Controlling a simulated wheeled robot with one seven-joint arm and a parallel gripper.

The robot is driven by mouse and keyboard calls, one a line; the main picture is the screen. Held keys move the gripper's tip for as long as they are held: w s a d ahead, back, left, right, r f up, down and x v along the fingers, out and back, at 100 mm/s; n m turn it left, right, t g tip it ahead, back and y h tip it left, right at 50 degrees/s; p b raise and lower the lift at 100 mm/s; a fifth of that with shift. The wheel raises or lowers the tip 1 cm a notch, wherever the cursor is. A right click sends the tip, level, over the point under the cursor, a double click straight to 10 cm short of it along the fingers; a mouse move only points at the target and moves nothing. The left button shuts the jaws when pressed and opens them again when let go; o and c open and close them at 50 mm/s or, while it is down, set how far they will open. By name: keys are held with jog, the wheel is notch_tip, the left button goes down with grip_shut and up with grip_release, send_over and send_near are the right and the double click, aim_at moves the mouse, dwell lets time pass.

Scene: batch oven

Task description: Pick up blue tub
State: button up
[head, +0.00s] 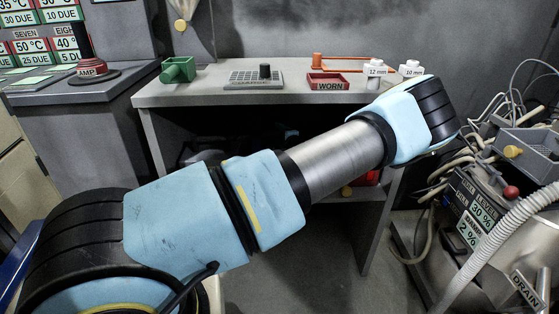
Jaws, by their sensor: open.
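I cannot make out a blue tub for certain. A dark blue edge (22,248) shows at the far left bottom, and I cannot tell what it belongs to. A small dim bluish patch (291,133) shows in the shadow under the bench, too dark to identify. My light-blue arm crosses the picture from the lower left to the upper right and hides part of the bench and the space below it. My gripper is not in view.
The grey bench (205,94) holds a green block (178,69), a grey slotted tray (254,80), a red tray marked WORN (327,82) and white pots marked 12 mm (375,74) and 10 mm (411,69). Hoses and machinery (490,210) crowd the right.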

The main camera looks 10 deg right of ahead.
jog(key=shift+w, duration=0.15)
grip_shut()
dwell(0.4)
dwell(0.9)
jog(key=shift+r, duration=0.1)
